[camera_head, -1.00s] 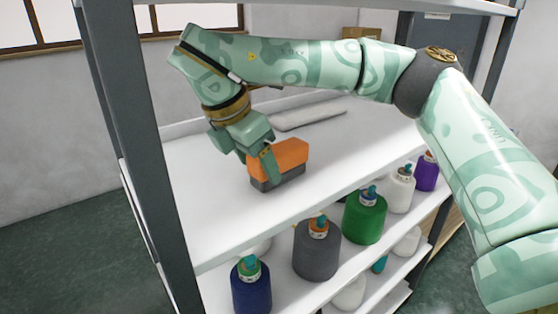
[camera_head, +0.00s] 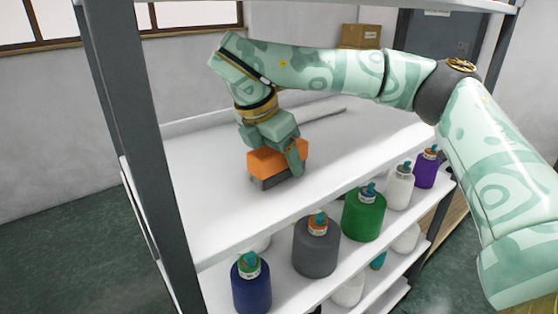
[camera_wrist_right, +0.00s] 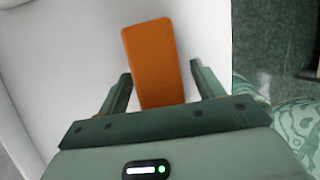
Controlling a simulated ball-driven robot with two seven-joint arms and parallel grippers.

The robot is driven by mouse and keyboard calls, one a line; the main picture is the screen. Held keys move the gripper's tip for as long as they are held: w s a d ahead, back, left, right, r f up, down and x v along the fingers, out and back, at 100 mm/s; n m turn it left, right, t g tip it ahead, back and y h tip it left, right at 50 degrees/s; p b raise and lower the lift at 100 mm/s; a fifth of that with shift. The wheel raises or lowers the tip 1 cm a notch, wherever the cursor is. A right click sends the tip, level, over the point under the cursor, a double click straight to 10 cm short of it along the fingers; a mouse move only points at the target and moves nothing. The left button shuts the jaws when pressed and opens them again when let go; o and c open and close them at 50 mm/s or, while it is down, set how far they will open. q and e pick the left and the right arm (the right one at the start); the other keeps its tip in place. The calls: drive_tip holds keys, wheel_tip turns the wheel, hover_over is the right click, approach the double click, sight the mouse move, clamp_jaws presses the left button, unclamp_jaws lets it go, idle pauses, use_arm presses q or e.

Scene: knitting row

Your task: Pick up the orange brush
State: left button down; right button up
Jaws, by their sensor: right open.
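The orange brush (camera_head: 265,163) lies on the white shelf (camera_head: 215,215), its orange block on top of a dark grey base. My right gripper (camera_head: 278,160) is above it, and a finger hides part of its right end. In the right wrist view the orange brush (camera_wrist_right: 152,60) runs up from between the two fingers of my right gripper (camera_wrist_right: 160,88). The fingers are open, one on each side, with a gap on both sides. The brush's lower end is hidden behind the gripper body. My left gripper is not in view.
A long, light flat item (camera_head: 320,113) lies on the shelf behind the gripper. Thread cones, including a green one (camera_head: 364,218) and a grey one (camera_head: 316,250), stand on the shelf below. A dark upright post (camera_head: 140,130) is at left.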

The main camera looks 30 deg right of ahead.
drive_tip(key=shift+f, duration=0.1)
idle(0.3)
drive_tip(key=c, duration=1.1)
drive_tip(key=shift+r, duration=0.55)
drive_tip(key=r, duration=0.1)
drive_tip(key=s+r, duration=0.1)
drive_tip(key=r, duration=0.1)
drive_tip(key=s+d+b, duration=0.1)
drive_tip(key=s, duration=1.6)
drive_tip(key=shift+d, duration=0.15)
